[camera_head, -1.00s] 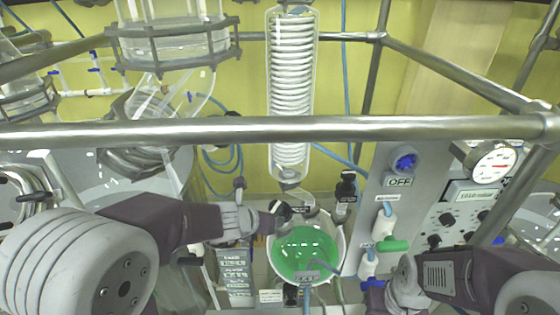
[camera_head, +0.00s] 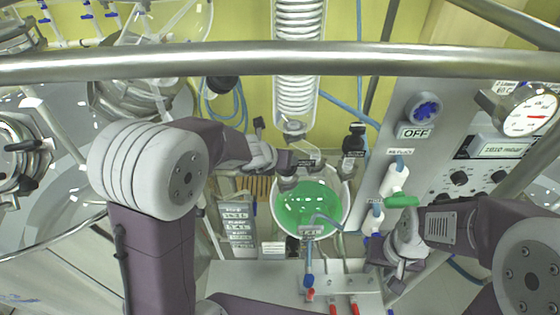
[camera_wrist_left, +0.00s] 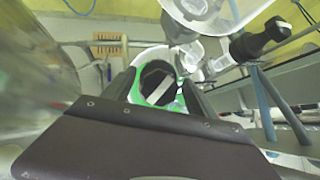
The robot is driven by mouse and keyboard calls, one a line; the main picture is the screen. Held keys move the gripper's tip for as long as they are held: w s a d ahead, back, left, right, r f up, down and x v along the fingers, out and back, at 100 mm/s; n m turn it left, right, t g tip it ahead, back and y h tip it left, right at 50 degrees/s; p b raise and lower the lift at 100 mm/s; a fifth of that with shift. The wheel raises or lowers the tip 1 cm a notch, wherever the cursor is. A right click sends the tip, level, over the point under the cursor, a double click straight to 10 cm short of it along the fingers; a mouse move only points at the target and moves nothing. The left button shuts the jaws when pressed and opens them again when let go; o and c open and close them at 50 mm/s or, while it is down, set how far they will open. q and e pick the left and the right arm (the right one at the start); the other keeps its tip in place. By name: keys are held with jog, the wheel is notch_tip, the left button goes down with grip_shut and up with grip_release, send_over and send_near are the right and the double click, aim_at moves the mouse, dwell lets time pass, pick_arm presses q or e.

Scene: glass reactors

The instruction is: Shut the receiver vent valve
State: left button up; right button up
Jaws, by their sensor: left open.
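The round receiver (camera_head: 308,205) with green liquid stands below the glass coil condenser in the head view. My left gripper (camera_head: 292,172) is at its upper rim. In the left wrist view, my left gripper (camera_wrist_left: 160,92) is open, its two dark fingers on either side of a round black knob (camera_wrist_left: 158,80) with a pale bar across it. It looks like a valve knob above the green liquid; I cannot tell whether the fingers touch it. In the head view this knob is not clearly separable from the gripper. My right gripper (camera_head: 393,268) is by the panel's lower edge; its jaws are unclear.
A metal rail (camera_head: 230,62) crosses in front of the glassware. A black-capped fitting (camera_head: 355,142) stands right of the receiver. The panel at right carries a blue knob (camera_head: 425,108), a green handle (camera_head: 402,201) and a gauge (camera_head: 528,118). Red-handled valves (camera_head: 334,307) are low in front.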

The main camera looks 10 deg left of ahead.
pick_arm(q)
jog(key=shift+s+r, duration=0.2)
jog(key=shift+s, duration=0.25)
jog(key=shift+s+r, duration=0.1)
jog(key=shift+s, duration=0.15)
jog(key=c, duration=0.4)
jog(key=shift+w, duration=0.1)
jog(key=c, duration=1)
pick_arm(e)
jog(key=shift+s+r, duration=0.15)
jog(key=shift+s, duration=0.4)
pick_arm(q)
jog(key=shift+m, duration=0.4)
pick_arm(e)
jog(key=shift+r, duration=0.1)
